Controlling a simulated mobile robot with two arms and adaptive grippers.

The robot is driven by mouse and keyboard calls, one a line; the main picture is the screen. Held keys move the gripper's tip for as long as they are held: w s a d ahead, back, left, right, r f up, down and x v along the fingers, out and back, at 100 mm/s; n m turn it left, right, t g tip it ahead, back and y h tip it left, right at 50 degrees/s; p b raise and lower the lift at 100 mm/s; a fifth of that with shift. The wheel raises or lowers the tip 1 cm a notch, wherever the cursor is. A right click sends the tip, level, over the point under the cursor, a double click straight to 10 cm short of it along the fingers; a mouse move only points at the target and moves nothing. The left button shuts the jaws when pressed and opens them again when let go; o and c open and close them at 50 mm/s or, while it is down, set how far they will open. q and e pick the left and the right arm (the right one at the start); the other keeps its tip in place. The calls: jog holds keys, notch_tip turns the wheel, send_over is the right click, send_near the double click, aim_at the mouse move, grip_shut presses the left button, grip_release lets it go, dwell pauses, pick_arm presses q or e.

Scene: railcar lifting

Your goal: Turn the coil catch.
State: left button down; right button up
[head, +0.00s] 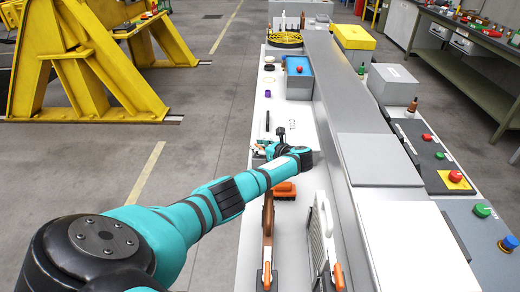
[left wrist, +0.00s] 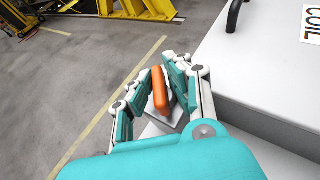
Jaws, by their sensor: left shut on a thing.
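The coil catch (left wrist: 160,90) is an orange handle on a pale metal plate at the side of a white box. My left gripper (left wrist: 163,92) is shut on the orange handle, with a finger on each side of it. In the head view my left gripper (head: 262,149) is at the left edge of the bench, beside the white coil box (head: 290,116), and mostly hides the catch. The box carries a COIL label and a black handle (left wrist: 234,15). My right gripper is not in view.
An orange block (head: 285,190) and orange-tipped levers (head: 267,275) lie nearer on the bench. A long grey raised housing (head: 350,100) runs along the right of the coil box. A yellow steel frame (head: 90,60) stands at the left. The floor between is clear.

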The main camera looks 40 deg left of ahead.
aim_at(258, 146)
pick_arm(q)
jog(key=shift+s+a+f, duration=0.1)
jog(key=shift+s, duration=0.05)
jog(key=c, duration=1.4)
grip_release()
jog(key=shift+o, duration=0.2)
jog(key=shift+r, duration=0.6)
notch_tip(258, 146, up, 9)
